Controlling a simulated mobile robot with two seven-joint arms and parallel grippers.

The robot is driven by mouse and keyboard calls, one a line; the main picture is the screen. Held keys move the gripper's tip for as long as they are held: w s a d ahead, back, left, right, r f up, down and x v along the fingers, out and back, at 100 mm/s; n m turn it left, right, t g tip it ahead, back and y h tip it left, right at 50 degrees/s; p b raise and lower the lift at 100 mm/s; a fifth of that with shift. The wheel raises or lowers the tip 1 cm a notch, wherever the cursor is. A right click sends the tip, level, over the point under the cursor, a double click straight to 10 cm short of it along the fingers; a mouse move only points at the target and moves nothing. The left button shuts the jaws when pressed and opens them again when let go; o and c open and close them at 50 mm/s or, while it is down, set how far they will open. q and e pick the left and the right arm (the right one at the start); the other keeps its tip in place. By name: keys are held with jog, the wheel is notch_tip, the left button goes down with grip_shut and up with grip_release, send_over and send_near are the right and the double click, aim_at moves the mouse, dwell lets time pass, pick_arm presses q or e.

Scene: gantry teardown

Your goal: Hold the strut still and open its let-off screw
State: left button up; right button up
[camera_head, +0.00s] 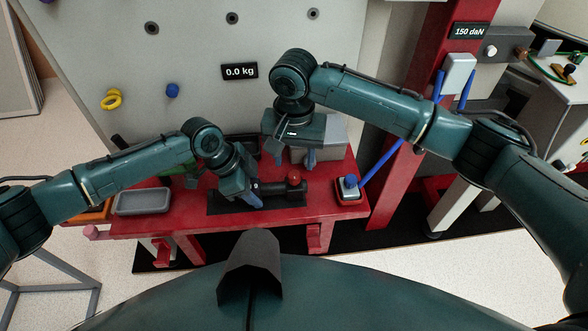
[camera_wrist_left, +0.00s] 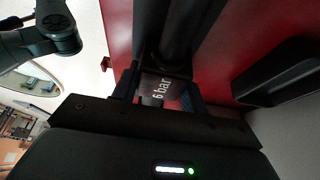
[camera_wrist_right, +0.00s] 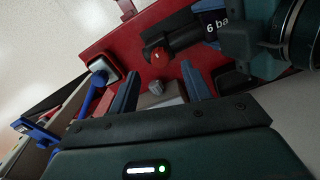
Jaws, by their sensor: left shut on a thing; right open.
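The black strut (camera_head: 277,190) lies on a dark mat on the red bench. A red knob (camera_head: 293,177) stands up near its right end; I cannot tell if this is the let-off screw. My left gripper (camera_head: 254,199) is shut on the strut, next to a small display reading 6 bar (camera_wrist_left: 162,89). My right gripper (camera_head: 298,160) is open and empty above and behind the strut's right end.
A grey tray (camera_head: 143,202) and an orange tray (camera_head: 88,213) sit at the bench's left. A blue-capped piece (camera_head: 349,182) stands in a small holder at the right. A grey block (camera_head: 333,132) is behind my right gripper; a red post (camera_head: 400,135) rises at the right.

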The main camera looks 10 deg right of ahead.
aim_at(294, 174)
notch_tip(294, 174, down, 5)
dwell(0.3)
jog(key=c, duration=1)
